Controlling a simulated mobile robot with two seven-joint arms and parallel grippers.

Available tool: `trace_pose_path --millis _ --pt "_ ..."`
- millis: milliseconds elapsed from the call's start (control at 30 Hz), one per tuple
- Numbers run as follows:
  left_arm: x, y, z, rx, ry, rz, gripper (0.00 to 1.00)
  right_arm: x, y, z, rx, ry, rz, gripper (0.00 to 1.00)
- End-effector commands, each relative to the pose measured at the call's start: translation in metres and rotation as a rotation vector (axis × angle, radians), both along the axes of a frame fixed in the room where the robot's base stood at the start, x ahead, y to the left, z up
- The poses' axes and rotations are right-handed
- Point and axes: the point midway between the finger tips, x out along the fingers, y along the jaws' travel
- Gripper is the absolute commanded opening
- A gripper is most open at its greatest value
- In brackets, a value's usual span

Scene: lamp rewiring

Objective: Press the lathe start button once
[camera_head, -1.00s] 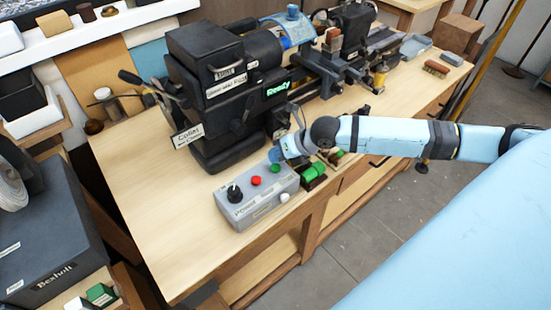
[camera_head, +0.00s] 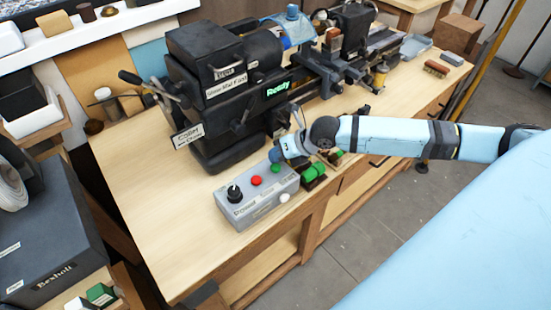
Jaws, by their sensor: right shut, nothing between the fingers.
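The grey control box (camera_head: 262,207) sits near the front edge of the wooden bench. On its top are a black knob (camera_head: 234,193), a red button (camera_head: 257,181) and a green button (camera_head: 276,168). A white button (camera_head: 284,198) is on its front side. The black lathe (camera_head: 215,110) stands behind the box, with a lit green "Ready" sign (camera_head: 277,89). My right gripper (camera_head: 275,156) comes in from the right and is shut and empty. Its tip is just above and behind the green button; I cannot tell whether they touch. My left gripper is out of view.
Green cylinders (camera_head: 314,172) lie right of the control box, close under my right arm. The wooden bench top (camera_head: 150,210) is clear left of the box. A brush (camera_head: 436,68) lies at its far right. A dark Bexholt case (camera_head: 60,255) stands at lower left.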

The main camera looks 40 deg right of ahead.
Motion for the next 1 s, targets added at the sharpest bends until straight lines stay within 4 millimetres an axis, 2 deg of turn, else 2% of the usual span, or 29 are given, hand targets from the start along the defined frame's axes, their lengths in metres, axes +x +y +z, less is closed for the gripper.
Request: trace_pose_path --millis 600,1000 --pt "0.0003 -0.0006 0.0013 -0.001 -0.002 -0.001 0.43 0.0 0.0 -0.0002 0.0 0.0 0.0 0.0" --pt "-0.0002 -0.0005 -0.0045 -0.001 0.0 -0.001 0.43 0.0 0.0001 -0.0087 0.0 0.0 0.0 0.0"
